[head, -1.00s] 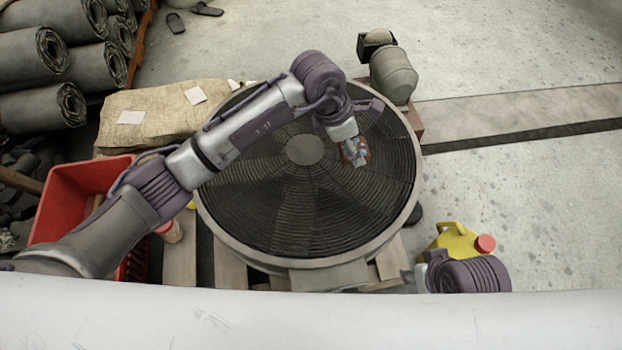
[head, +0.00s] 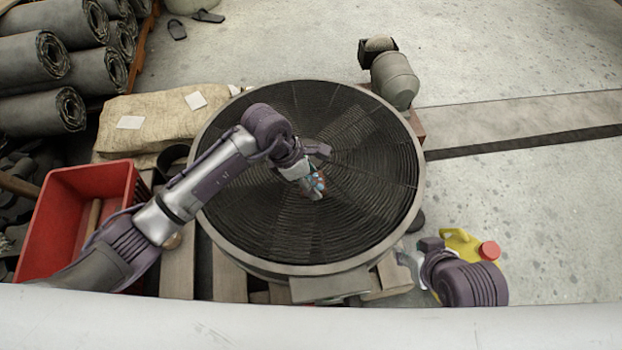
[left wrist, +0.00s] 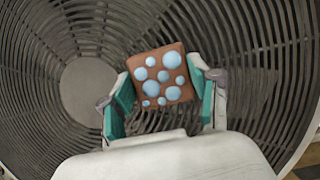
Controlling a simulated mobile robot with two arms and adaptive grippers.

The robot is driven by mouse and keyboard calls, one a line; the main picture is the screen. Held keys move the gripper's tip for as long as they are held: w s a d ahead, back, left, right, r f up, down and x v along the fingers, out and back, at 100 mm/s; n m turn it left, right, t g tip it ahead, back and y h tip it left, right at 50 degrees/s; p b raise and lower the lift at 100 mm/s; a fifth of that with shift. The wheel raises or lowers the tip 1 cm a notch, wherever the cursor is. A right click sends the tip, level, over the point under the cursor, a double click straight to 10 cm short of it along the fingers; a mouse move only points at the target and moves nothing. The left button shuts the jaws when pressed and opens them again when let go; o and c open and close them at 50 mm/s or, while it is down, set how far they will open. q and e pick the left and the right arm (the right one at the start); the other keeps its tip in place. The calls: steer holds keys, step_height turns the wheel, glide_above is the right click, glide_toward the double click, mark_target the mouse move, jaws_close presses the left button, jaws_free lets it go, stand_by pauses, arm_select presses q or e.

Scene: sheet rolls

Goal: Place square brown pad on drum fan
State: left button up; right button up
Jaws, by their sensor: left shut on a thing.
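The square brown pad (left wrist: 160,76) has light blue round dots and shows between the two fingers of my left gripper (left wrist: 161,92) in the left wrist view. The gripper is shut on it. In the head view the pad (head: 319,185) is small and partly hidden by my left gripper (head: 312,183). The drum fan (head: 370,215) is large and round with a dark ring grille, and the pad is over its grille near the middle. I cannot tell whether the pad touches the grille.
A red crate (head: 62,222) stands left of the fan. A burlap sack (head: 160,118) lies behind left, near rolled sheets (head: 40,55). A grey tank (head: 394,78) stands behind right. A yellow jug (head: 462,243) with a red cap is at the front right. Open floor lies right.

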arm_select(q)
steer(key=o, duration=1.2)
arm_select(e)
steer(key=shift+w+a+r, duration=0.15)
steer(key=shift+w, duration=0.15)
